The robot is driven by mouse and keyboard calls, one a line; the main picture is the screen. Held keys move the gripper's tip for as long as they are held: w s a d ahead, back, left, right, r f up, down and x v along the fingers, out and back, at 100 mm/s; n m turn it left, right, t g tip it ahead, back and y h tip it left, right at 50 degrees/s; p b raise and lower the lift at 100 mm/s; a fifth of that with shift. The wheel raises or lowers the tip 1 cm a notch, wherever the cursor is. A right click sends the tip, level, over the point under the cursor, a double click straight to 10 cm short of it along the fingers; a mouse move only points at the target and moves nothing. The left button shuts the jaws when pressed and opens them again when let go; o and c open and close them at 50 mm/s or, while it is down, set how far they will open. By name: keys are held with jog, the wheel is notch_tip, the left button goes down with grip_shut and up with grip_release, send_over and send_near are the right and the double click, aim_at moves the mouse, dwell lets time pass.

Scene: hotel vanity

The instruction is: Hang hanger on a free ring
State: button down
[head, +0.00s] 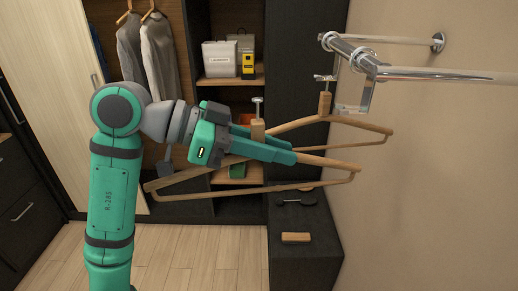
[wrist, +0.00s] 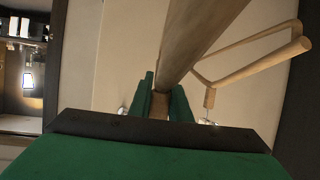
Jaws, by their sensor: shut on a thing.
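My gripper (head: 290,156) is shut on a wooden hanger (head: 330,162), holding it in the air left of the rail. The held hanger's block and metal T-shaped pin stick up above the fingers. In the wrist view its wooden bar (wrist: 198,40) runs between the green fingers (wrist: 165,100). A second wooden hanger (head: 350,122) is at the rail's left end, its T-shaped pin up by the metalwork; it also shows in the wrist view (wrist: 250,62). A chrome ring (head: 366,96) below the rail looks empty. Whether the second hanger's pin sits in another ring is unclear.
The chrome rail (head: 420,74) is fixed to the beige wall at right. Behind my arm is an open wardrobe with jackets (head: 157,55) and shelves with boxes (head: 220,58). A dark low bench (head: 300,255) holds a wooden brush (head: 295,238) and a dark item.

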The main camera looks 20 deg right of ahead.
jog(key=s+d, duration=0.3)
jog(key=d, duration=0.7)
jog(key=shift+w, duration=0.1)
dwell(0.8)
jog(key=shift+s+d, duration=0.1)
jog(key=shift+s, duration=0.1)
jog(key=shift+w, duration=0.15)
dwell(0.4)
dwell(0.4)
jog(key=shift+s+d, duration=0.2)
jog(key=shift+d, duration=0.9)
dwell(0.5)
jog(key=shift+s+d, duration=0.2)
jog(key=shift+s, duration=0.15)
jog(key=shift+s+d, duration=0.25)
jog(key=shift+d, duration=0.8)
dwell(0.9)
jog(key=shift+f, duration=0.1)
dwell(0.9)
